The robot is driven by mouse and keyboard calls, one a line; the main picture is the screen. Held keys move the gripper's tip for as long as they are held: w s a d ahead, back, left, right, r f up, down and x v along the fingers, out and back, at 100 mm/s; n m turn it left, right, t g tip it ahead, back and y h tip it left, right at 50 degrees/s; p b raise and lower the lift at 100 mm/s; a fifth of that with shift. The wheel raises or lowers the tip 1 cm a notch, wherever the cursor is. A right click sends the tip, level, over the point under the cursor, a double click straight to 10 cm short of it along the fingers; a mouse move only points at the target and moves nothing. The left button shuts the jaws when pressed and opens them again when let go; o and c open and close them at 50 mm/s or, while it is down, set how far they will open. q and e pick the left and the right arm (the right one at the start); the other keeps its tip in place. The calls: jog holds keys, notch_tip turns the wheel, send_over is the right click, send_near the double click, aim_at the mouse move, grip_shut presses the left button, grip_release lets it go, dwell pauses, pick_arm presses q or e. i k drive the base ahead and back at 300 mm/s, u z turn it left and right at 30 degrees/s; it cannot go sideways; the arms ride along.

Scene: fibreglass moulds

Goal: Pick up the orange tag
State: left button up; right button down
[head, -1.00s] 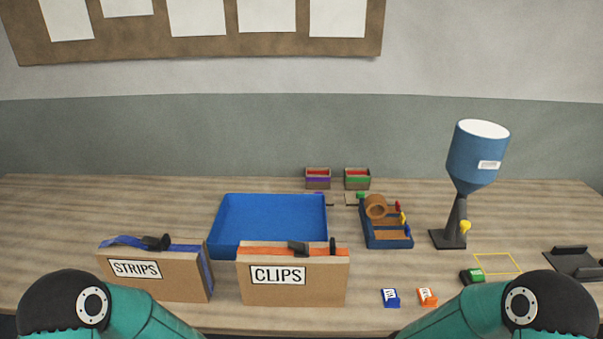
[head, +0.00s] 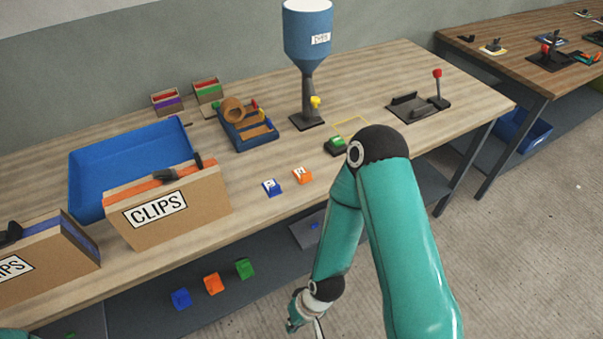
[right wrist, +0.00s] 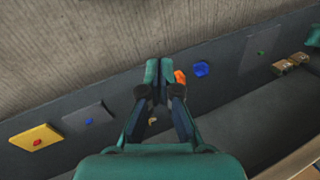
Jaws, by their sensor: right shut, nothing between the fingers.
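An orange tag with a white label (head: 302,175) lies on the workbench top beside a blue labelled one (head: 271,187). A second orange piece (head: 213,283) lies on the dark lower shelf between a blue piece (head: 181,299) and a green piece (head: 243,268). In the right wrist view an orange piece (right wrist: 180,77) shows just right of my fingertips, with a blue piece (right wrist: 202,68) beyond it. My right gripper (right wrist: 159,71) is shut and empty. It hangs low in front of the bench, at the bottom of the head view. My left gripper is out of view.
The workbench edge overhangs the lower shelf (head: 140,314). On the bench stand the CLIPS box (head: 208,207), a blue tray (head: 75,192), a blue hopper (head: 307,40) and a black lever fixture (head: 418,108). Open floor (head: 540,220) lies to the right.

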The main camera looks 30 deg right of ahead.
aim_at(303, 176)
jog(key=z, duration=2.2)
jog(key=i, duration=0.1)
jog(key=u, duration=3.6)
jog(key=k, duration=1.3)
jog(key=z, duration=1)
jog(key=i, duration=1.05)
